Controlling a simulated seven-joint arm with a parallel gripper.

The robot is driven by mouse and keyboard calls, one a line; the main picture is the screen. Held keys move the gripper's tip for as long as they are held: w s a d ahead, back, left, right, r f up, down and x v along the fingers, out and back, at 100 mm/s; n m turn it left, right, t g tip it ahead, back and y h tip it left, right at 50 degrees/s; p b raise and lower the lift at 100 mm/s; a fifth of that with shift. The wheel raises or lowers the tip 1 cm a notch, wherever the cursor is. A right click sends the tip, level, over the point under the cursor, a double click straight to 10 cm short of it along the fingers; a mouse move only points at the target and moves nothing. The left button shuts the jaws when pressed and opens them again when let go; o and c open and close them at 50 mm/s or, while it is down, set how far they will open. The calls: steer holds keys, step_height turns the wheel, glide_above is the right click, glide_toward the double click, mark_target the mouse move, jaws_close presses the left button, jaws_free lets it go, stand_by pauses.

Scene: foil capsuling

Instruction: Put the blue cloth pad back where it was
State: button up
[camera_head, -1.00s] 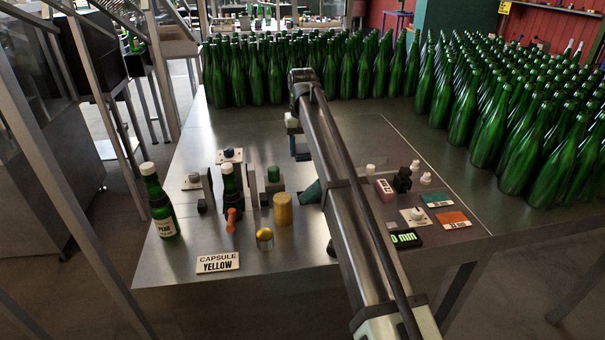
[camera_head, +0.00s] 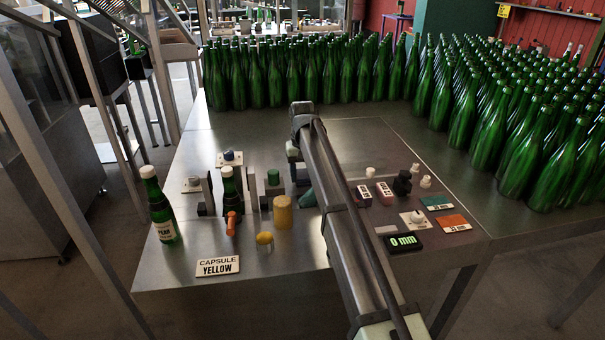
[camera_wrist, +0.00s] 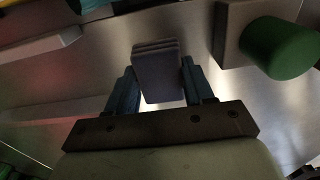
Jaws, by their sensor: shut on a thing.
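The blue cloth pad (camera_wrist: 158,78) shows in the wrist view as a small, dark blue-grey layered block. My gripper (camera_wrist: 156,72) is shut on it, with one blue finger against each side. In the head view my gripper (camera_head: 300,172) is low over the middle of the table, just right of a green cylinder, and is partly hidden by my arm. The pad cannot be made out clearly there. The wrist view does not show whether the pad touches the table.
The green cylinder (camera_wrist: 278,48) on its block stands close by. A stand with a bottle (camera_head: 229,188), a yellow cylinder (camera_head: 283,212) and a teal piece (camera_head: 307,197) are near. Right are small blocks and a display (camera_head: 403,241). Many green bottles (camera_head: 330,75) fill the back.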

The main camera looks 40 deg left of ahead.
mark_target(302, 174)
steer(key=shift+f, duration=0.15)
steer(key=o, duration=1)
step_height(302, 174, up, 12)
steer(key=shift+r, duration=0.2)
